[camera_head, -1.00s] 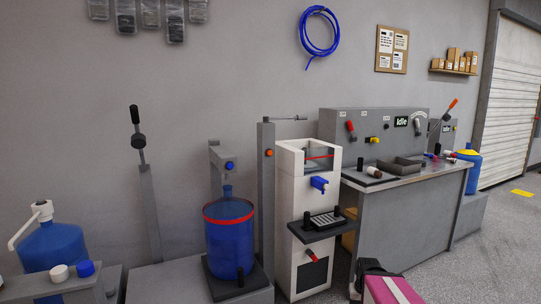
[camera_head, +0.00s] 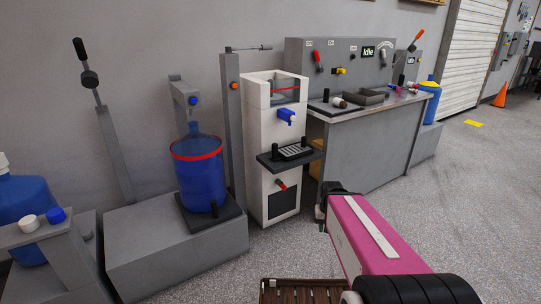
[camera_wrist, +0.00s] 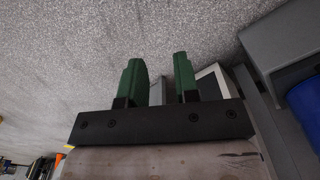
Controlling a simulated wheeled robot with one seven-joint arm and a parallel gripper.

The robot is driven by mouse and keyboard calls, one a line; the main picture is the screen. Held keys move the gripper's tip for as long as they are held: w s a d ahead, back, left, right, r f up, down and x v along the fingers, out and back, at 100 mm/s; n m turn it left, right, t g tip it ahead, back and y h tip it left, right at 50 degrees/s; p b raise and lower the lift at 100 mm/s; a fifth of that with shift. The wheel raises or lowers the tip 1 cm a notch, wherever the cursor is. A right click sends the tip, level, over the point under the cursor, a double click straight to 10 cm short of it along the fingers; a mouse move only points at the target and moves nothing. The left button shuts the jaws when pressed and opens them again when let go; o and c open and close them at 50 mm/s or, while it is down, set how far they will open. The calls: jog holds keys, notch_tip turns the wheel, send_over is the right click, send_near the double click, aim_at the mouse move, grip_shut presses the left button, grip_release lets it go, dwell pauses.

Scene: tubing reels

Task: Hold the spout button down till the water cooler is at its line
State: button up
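The white cooler tower (camera_head: 265,150) stands at the wall, with a window near its top, a red line (camera_head: 285,88) across it and a blue tap (camera_head: 286,116) on its front. Left of it, a blue water bottle (camera_head: 200,178) with a red band stands upright on a dark pad under a grey spout (camera_head: 180,92) with a blue button (camera_head: 193,100). The water level in either is hard to tell. My gripper (camera_wrist: 160,75) is open and empty in the wrist view, its green fingers apart. It is right of the tower in the head view, touching nothing visible.
A post with an orange button (camera_head: 235,86) stands between bottle and tower. A dark shelf (camera_head: 270,161) juts from the tower. A grey bench (camera_head: 365,150) stands to the right. A slatted wooden item (camera_head: 300,291) lies at the bottom. Floor at right is open.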

grip_shut()
dwell(1.4)
